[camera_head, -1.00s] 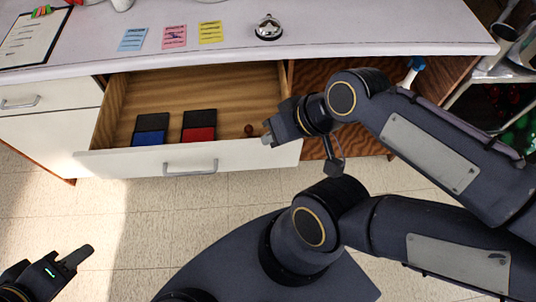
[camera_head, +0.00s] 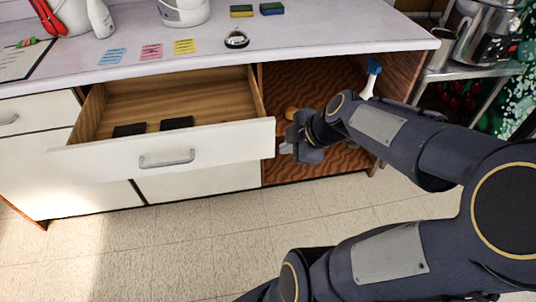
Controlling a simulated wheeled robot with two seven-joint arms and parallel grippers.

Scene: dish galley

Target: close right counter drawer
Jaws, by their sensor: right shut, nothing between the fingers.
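The right counter drawer (camera_head: 220,143) stands pulled out below the counter, its white front and metal handle (camera_head: 167,159) facing me. Two dark flat items, one (camera_head: 130,130) left and one (camera_head: 177,123) right, lie inside; the front panel hides their lower parts. My right gripper (camera_head: 285,147) is shut and empty at the right end of the drawer front, close to its edge. I cannot tell whether it touches the drawer. My left gripper is out of view.
The counter top (camera_head: 330,45) holds sticky notes (camera_head: 151,52), a bell (camera_head: 236,39), sponges (camera_head: 241,11) and a white bucket (camera_head: 183,10). An open wooden cubby (camera_head: 318,82) with a spray bottle (camera_head: 371,78) lies right of the drawer. A metal rack (camera_head: 485,70) stands at right. The floor (camera_head: 190,235) in front is clear.

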